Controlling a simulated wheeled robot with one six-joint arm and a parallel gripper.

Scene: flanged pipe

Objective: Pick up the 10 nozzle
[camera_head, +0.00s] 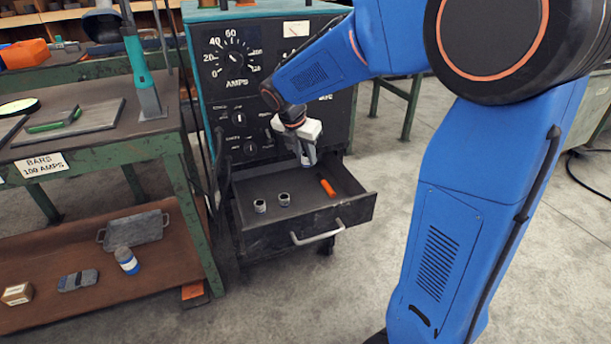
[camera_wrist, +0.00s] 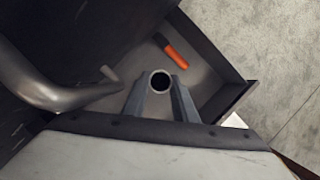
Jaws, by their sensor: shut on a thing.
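My gripper (camera_head: 308,158) is over the open drawer of the welding machine, pointing down. In the wrist view its two fingers (camera_wrist: 160,90) are closed on a small round nozzle (camera_wrist: 160,82), seen end-on as a light ring with a dark bore. The held nozzle is hard to make out in the head view. Two small grey ring-like pieces (camera_head: 260,206) and (camera_head: 284,199) stand on the drawer floor, left of the gripper. No size marking is legible on any of them.
The drawer (camera_head: 357,210) is pulled out, with a pale handle (camera_head: 318,233) at its front. An orange piece (camera_head: 327,187) lies inside; it also shows in the wrist view (camera_wrist: 172,52). A green workbench (camera_head: 95,155) stands left. Open floor lies in front of the drawer.

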